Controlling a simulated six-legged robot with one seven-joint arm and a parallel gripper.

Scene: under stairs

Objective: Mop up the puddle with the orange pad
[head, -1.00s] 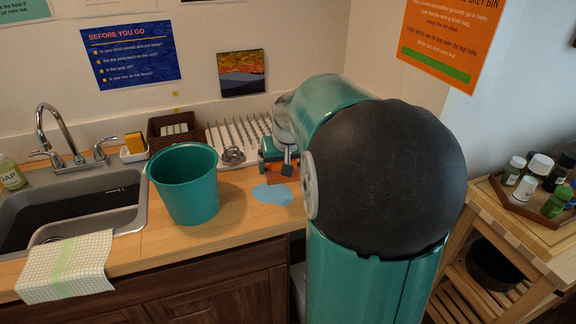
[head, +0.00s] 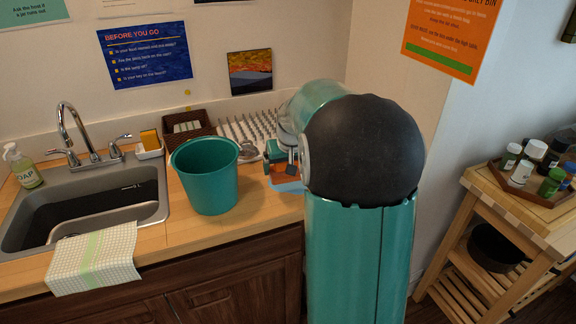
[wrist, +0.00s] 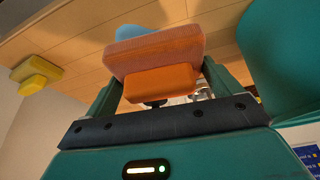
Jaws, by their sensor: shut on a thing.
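The orange pad (wrist: 157,50) has a salmon-coloured face and an orange block-shaped grip (wrist: 160,83). My gripper (wrist: 162,88) is shut on that grip, with one finger on each side. In the head view my gripper (head: 281,158) is over the counter right of the teal bucket, and the pad (head: 283,176) shows below it. The blue puddle (head: 291,187) is partly hidden by the pad and my arm. In the wrist view the puddle (wrist: 133,32) shows just beyond the pad's edge. I cannot tell whether the pad touches the counter.
The teal bucket (head: 208,180) stands close left of my gripper. A drying rack (head: 245,133) and dark basket (head: 187,127) are behind. The sink (head: 90,205) is at left, with a checked cloth (head: 95,260) over the counter edge. A yellow block (wrist: 36,72) lies near the wall.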

